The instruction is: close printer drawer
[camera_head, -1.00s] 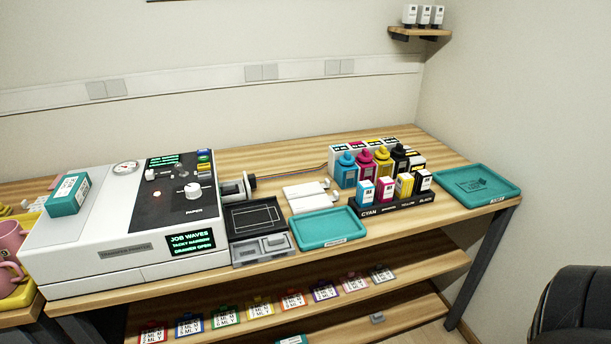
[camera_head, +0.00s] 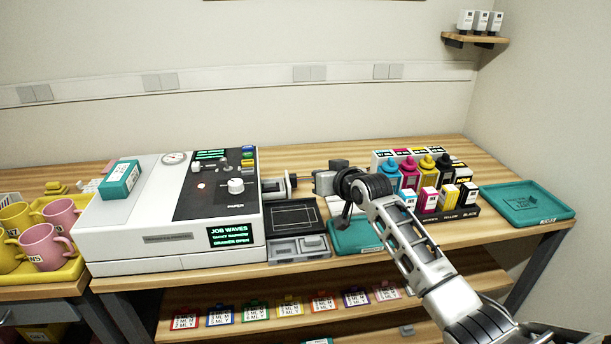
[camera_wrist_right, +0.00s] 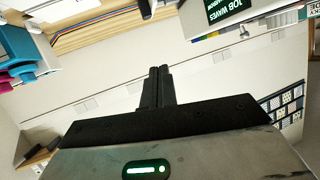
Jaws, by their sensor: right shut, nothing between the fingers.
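My right gripper (camera_head: 296,178) points left, above the drawer's back edge and close to a round grey-and-black part (camera_head: 275,186) on the printer's side. I cannot tell whether they touch. Its fingers are shut and empty in the right wrist view (camera_wrist_right: 158,88), where the printer screen (camera_wrist_right: 228,8) shows at the top. My left gripper is not in view.
A grey tray (camera_head: 285,252) sits in front of the drawer. A teal tray (camera_head: 350,240) lies partly behind my right arm. Ink bottles (camera_head: 408,172) and cartridges (camera_head: 448,196) stand to the right. Pink and yellow mugs (camera_head: 42,246) are at the far left.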

